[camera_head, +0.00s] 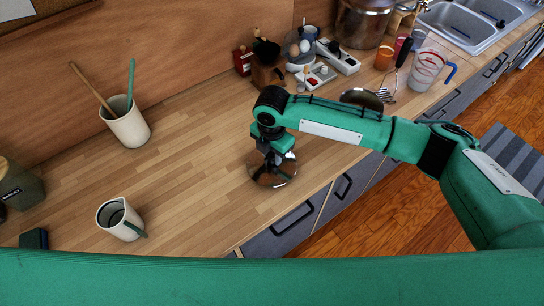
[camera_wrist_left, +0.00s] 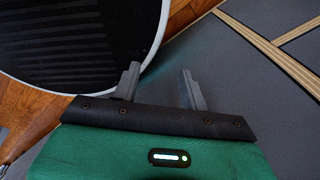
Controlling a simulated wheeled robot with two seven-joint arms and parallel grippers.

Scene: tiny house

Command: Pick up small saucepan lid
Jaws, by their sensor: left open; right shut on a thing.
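The small saucepan lid (camera_head: 287,180) is a round, shiny, see-through disc with a pale rim at the counter's front part. My right gripper (camera_head: 271,170) points down over its middle and is shut, apparently on the lid's knob, which the fingers hide. I cannot tell whether the lid touches the counter or is slightly raised. My left gripper (camera_wrist_left: 160,75) is open and empty in the left wrist view, away from the counter; it does not show in the head view.
The wooden counter (camera_head: 190,150) is clear left of the lid. A utensil crock (camera_head: 128,128) and a white jug (camera_head: 118,220) stand at left. A dark round object (camera_head: 362,98), a whisk-like tool, cups and a measuring jug (camera_head: 425,70) lie behind my right arm.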

